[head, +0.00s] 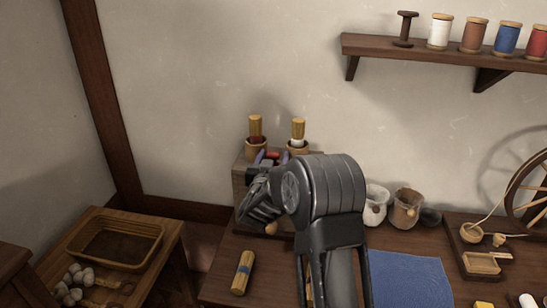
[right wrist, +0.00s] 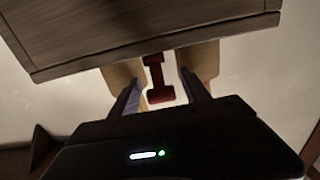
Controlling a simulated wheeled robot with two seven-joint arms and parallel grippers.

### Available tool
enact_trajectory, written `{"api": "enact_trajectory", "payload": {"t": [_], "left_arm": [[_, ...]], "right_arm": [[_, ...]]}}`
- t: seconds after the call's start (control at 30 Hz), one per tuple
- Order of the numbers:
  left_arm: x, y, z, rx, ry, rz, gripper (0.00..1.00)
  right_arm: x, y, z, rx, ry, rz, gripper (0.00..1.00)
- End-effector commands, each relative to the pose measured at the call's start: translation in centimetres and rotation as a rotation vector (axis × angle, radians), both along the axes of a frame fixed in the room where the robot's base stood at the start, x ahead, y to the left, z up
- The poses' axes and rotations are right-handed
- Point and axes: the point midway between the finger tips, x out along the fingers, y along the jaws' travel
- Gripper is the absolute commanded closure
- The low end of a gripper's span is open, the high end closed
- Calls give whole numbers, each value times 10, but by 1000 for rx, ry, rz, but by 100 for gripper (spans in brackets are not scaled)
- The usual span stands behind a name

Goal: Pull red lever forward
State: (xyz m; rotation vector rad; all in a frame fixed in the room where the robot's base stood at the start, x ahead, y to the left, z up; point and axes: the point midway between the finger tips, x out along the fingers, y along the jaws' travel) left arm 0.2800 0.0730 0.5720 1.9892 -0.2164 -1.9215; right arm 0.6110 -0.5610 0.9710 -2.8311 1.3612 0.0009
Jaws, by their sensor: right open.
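The red lever (right wrist: 156,75) shows between the two fingers of my right gripper (right wrist: 161,92) in the right wrist view. Gaps show on both sides of it, so the fingers are open around it and not closed on it. In the head view a small red part of the lever (head: 273,154) shows between the purple fingers of the right gripper (head: 272,157), at the top of a wooden box (head: 239,180). My arm hides most of the box front. My left gripper is not in view.
Two wooden cups with brushes (head: 255,131) stand on the box top, close beside the gripper. Two small sacks (head: 405,208) and a blue cloth (head: 408,280) are to the right on the table. A wooden roll with a blue band (head: 243,273) lies in front. A shelf (head: 440,50) hangs above right.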

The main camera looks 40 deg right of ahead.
Motion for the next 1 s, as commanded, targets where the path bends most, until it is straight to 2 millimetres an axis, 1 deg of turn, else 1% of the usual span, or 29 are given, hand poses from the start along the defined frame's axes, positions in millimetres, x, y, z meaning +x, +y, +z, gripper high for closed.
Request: {"api": "enact_trajectory", "payload": {"t": [0.1, 0.13, 0.77, 0.8, 0.93, 1.0], "left_arm": [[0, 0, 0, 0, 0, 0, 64], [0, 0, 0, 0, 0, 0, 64], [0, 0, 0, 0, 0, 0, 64], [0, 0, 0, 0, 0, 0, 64], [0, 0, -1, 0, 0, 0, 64], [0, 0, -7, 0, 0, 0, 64]], "right_arm": [[0, 0, 0, 0, 0, 0, 45], [0, 0, 0, 0, 0, 0, 47], [0, 1, 0, 0, 0, 1, 98], [0, 1, 0, 0, 0, 1, 100], [0, 1, -1, -2, -1, 1, 100], [0, 1, -3, -8, -6, 1, 100]]}}
